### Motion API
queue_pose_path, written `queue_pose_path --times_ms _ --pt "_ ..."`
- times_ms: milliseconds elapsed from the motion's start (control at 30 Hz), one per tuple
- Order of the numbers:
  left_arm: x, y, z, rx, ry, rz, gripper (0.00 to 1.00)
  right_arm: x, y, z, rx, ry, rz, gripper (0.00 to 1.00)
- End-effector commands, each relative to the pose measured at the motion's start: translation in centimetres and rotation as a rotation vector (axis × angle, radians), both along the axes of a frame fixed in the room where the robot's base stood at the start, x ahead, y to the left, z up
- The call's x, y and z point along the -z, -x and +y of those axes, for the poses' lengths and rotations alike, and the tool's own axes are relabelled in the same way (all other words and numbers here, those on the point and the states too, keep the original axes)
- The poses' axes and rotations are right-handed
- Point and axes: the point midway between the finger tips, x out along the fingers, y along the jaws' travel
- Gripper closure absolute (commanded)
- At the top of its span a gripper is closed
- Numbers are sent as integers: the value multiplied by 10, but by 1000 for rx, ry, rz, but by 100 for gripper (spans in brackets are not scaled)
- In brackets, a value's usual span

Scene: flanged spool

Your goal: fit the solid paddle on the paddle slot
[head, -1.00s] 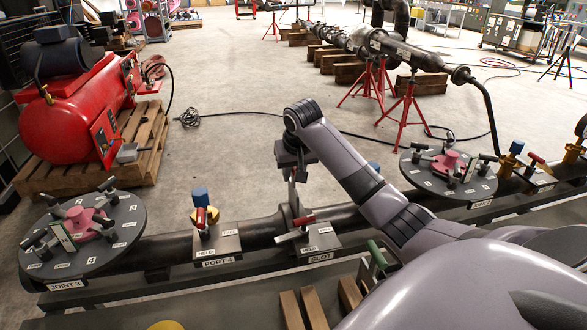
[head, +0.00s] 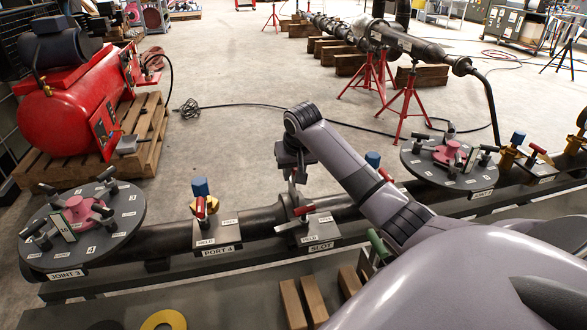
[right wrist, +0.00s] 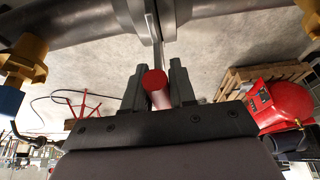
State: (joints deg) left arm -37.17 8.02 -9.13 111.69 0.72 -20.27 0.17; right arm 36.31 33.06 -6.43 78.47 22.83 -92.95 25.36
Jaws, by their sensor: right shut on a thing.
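My right gripper (head: 292,172) points down above the pipe and is shut on the grey solid paddle (head: 292,190). The paddle hangs upright as a thin plate, its lower part at the paddle slot (head: 284,206) between the pipe flanges. In the right wrist view, the gripper (right wrist: 157,85) has a red round handle end (right wrist: 155,80) between its fingers, and the thin paddle plate (right wrist: 155,28) runs from it toward the pipe. I cannot tell how deep the plate sits. A SLOT label (head: 321,246) stands in front. My left gripper is not in view.
A red-handled lever (head: 303,211) stands close at the slot. A blue-capped valve (head: 200,190) stands left at PORT 4. The JOINT 3 disc (head: 120,225) is further left, another flanged disc (head: 425,168) right. Wooden blocks (head: 291,303) and a yellow ring (head: 163,321) lie in front.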

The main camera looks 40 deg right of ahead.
Motion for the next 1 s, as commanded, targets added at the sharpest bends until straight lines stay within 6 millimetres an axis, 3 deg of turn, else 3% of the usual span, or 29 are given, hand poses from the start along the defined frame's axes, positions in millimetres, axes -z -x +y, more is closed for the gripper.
queue_pose_path --times_ms 1000 --pt "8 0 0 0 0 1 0 31 -1 -1 1 1 -5 100"
